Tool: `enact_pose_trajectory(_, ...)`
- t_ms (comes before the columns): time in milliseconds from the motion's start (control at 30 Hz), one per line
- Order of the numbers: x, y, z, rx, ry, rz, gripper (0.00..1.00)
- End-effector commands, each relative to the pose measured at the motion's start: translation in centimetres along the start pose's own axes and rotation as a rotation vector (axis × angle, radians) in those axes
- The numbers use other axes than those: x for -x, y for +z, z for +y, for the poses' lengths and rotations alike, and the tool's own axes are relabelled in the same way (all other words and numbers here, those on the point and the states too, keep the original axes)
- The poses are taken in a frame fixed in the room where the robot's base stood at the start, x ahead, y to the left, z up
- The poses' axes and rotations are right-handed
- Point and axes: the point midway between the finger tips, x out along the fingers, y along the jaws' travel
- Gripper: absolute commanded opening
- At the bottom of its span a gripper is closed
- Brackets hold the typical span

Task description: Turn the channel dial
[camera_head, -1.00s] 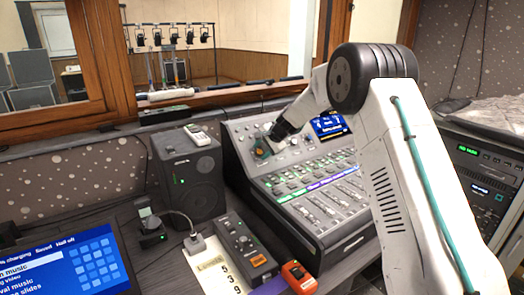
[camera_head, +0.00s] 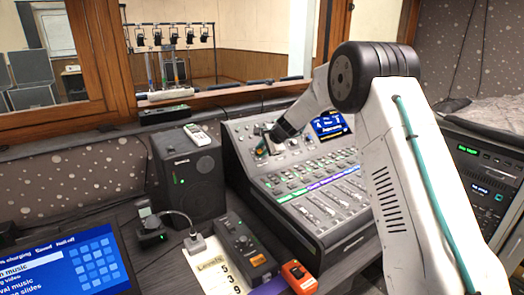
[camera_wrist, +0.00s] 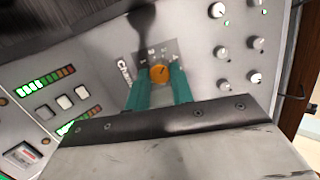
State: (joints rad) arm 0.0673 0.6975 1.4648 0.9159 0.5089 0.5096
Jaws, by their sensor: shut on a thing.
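The channel dial (camera_wrist: 160,74) is a small orange knob on a grey label plate with markings around it, seen in the wrist view. My gripper (camera_wrist: 160,86) has its two teal fingers on either side of the dial, shut on it. In the head view my gripper (camera_head: 264,147) is at the upper left of the mixing console (camera_head: 246,166), and the dial is hidden there by the fingers and wrist.
Small white knobs (camera_wrist: 222,53) lie right of the dial in the wrist view, and lit level meters (camera_wrist: 45,84) lie left. The console's screen (camera_head: 330,126) is right of my gripper. A black speaker (camera_head: 187,170) stands close left of the console.

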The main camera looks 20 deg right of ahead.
Motion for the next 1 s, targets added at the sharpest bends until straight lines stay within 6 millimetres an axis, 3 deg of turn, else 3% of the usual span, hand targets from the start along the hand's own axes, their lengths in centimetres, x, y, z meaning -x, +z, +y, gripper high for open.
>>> enact_pose_trajectory(1000,-0.03,0.23,0.36,-0.915,-0.139,0.000,0.00)
